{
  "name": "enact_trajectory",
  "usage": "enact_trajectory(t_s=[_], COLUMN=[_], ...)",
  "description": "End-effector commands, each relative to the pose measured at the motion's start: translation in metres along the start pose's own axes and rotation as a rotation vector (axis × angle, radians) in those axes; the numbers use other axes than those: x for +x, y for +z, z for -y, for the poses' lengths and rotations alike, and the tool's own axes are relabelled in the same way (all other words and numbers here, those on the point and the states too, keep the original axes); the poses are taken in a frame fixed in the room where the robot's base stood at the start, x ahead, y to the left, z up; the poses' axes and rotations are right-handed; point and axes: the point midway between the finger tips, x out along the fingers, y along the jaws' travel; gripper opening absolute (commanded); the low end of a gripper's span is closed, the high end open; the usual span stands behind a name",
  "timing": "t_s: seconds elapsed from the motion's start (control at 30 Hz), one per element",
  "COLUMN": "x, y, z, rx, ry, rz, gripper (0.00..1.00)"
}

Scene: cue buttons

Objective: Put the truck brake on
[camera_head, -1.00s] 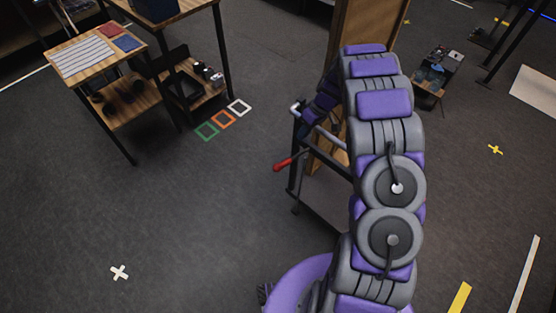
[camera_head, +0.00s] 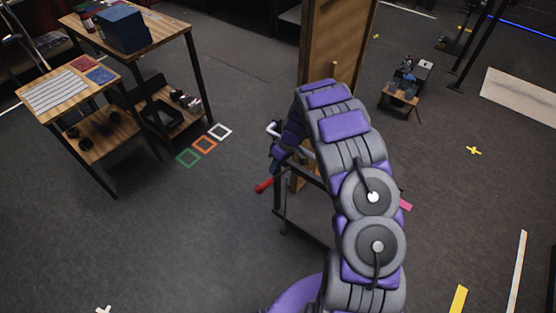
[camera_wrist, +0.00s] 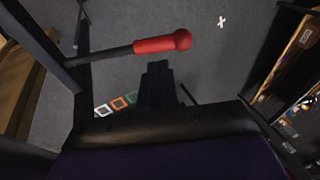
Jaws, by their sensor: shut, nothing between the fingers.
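In the wrist view the red handle (camera_wrist: 162,44) lies across the upper middle on a dark rod. My gripper (camera_wrist: 157,68) shows as dark shut fingers just below the handle, with nothing held. I cannot tell whether they touch it. In the head view my arm hides part of the truck, and the fingers are hard to make out.
A tall brown panel (camera_head: 334,42) stands on the truck behind my arm. Wooden tables (camera_head: 150,40) with shelves stand at the upper left, near green, orange and white floor squares (camera_head: 204,145). A small wooden stand (camera_head: 399,101) is at right. The floor left of the truck is clear.

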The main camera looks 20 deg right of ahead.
Motion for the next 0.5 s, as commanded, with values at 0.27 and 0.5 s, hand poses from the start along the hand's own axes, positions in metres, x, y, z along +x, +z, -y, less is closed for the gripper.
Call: enact_trajectory(t_s=[0.27, 0.5], x=[0.049, 0.063], y=[0.001, 0.0], z=[0.0, 0.0], rx=[0.002, 0.0], ry=[-0.002, 0.0], rz=[0.002, -0.001], gripper=[0.0, 0.0])
